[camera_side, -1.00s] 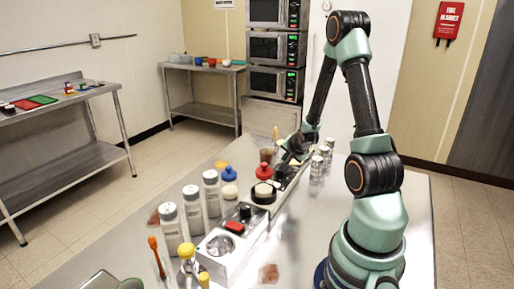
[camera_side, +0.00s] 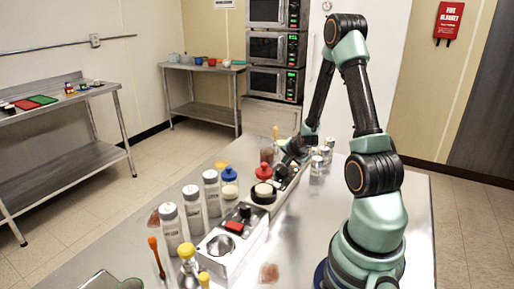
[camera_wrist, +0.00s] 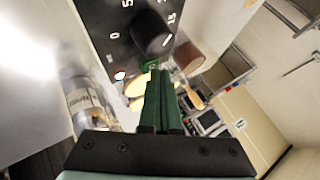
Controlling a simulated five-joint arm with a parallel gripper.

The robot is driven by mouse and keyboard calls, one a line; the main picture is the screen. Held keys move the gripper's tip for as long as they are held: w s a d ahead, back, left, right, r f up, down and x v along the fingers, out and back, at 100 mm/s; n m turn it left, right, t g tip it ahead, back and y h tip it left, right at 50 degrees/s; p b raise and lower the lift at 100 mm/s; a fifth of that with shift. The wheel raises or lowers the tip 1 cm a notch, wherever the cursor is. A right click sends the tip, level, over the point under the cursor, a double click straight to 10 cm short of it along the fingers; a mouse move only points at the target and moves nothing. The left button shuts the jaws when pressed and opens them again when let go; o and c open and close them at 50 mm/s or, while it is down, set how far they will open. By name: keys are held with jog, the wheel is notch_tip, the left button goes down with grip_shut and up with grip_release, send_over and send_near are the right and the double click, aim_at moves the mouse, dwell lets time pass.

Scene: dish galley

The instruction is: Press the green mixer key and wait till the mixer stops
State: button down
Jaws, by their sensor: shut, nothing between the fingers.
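In the wrist view, a black panel (camera_wrist: 103,22) carries a black knob (camera_wrist: 151,34) with printed numbers round it. A bright green piece, which looks like the green key (camera_wrist: 126,68), shows at the panel's edge by my fingertips, partly hidden. A small pale light shows beside it. My gripper (camera_wrist: 160,76) is shut and empty, its dark green fingers together. Its tips look close to the green piece, but I cannot tell whether they touch it. In the side view, my gripper (camera_side: 283,161) is low over the far end of the row of devices. I cannot see whether the mixer turns.
A nearer device has a red key (camera_side: 235,226) and a round metal well (camera_side: 220,246). Metal cans (camera_side: 318,160) stand right of my gripper. The front right table is fairly clear.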

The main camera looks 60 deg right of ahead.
jog(key=shift+r, duration=0.9)
jog(key=shift+r, duration=2.5)
